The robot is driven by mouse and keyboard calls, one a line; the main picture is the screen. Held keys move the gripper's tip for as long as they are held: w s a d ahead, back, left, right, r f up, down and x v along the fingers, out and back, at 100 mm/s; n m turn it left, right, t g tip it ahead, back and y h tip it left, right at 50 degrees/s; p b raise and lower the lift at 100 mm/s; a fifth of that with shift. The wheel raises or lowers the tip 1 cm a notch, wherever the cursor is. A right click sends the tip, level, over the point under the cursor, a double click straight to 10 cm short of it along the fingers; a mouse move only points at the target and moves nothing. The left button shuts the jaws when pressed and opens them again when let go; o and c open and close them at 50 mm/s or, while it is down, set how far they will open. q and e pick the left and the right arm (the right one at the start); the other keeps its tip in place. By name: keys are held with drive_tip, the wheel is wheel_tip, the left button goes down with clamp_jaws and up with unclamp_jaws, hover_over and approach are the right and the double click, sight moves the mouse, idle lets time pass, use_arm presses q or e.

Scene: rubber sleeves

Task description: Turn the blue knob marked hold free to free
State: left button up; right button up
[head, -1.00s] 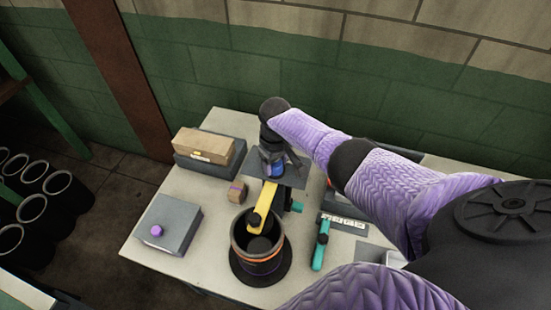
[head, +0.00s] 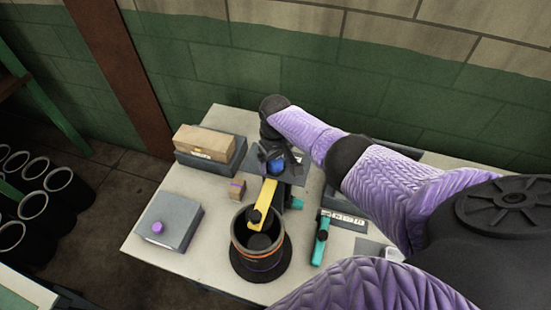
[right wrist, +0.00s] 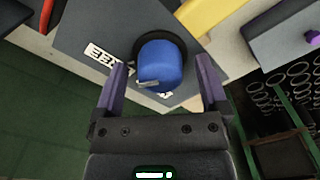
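The blue knob (right wrist: 160,62) sits on a dark grey plate (right wrist: 85,25), which also shows in the head view (head: 296,173). In the right wrist view a white label reading FREE (right wrist: 105,58) lies left of the knob. A second label (right wrist: 165,95) below it is mostly hidden. A pale mark on the knob (right wrist: 148,83) faces the lower left, toward neither label clearly. My right gripper (right wrist: 163,85) is open, one finger on each side of the knob, with visible gaps. In the head view it is over the knob (head: 276,167). My left gripper is out of view.
A teal-handled tool (head: 320,241), a grey box with a purple button (head: 170,222) and a small brown block (head: 237,189) are nearby. A wall stands behind the table.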

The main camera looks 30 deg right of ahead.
sight(275, 160)
wheel_tip(275, 160, up, 10)
drive_tip(key=p, duration=0.3)
